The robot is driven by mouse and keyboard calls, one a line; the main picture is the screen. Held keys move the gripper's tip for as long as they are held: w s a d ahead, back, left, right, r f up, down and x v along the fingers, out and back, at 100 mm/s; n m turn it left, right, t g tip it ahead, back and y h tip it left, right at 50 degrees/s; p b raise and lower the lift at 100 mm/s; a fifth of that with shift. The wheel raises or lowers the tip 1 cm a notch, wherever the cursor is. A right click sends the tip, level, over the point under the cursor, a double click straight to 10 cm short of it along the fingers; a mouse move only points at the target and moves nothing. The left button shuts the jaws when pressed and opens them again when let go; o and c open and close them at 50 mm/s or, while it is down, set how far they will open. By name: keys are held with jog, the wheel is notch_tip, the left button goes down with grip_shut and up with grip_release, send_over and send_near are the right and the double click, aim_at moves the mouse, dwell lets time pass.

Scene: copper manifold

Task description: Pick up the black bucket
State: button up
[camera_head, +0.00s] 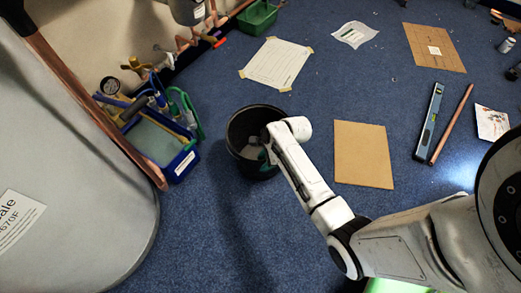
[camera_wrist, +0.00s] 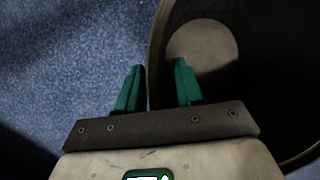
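The black bucket (camera_head: 240,127) stands upright on the blue carpet, left of centre in the head view. Its dark inside and curved wall also fill the right side of the wrist view (camera_wrist: 268,75). My gripper (camera_wrist: 160,82) is open, with two green fingertips apart. The bucket wall runs between them: the left finger is over the carpet outside, the right finger over the inside. In the head view my gripper is partly hidden by my wrist, at the bucket's right side. I cannot tell whether either finger touches the wall.
A blue tool tote (camera_head: 178,165) stands left of the bucket, near a big grey tank (camera_head: 60,190). A cardboard sheet (camera_head: 363,155) lies to the right, with a spirit level (camera_head: 430,120) and copper pipe (camera_head: 452,122) beyond. Paper (camera_head: 277,64) lies behind. Carpet in front is clear.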

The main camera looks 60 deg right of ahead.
grip_shut()
jog(key=shift+r, duration=0.1)
dwell(1.2)
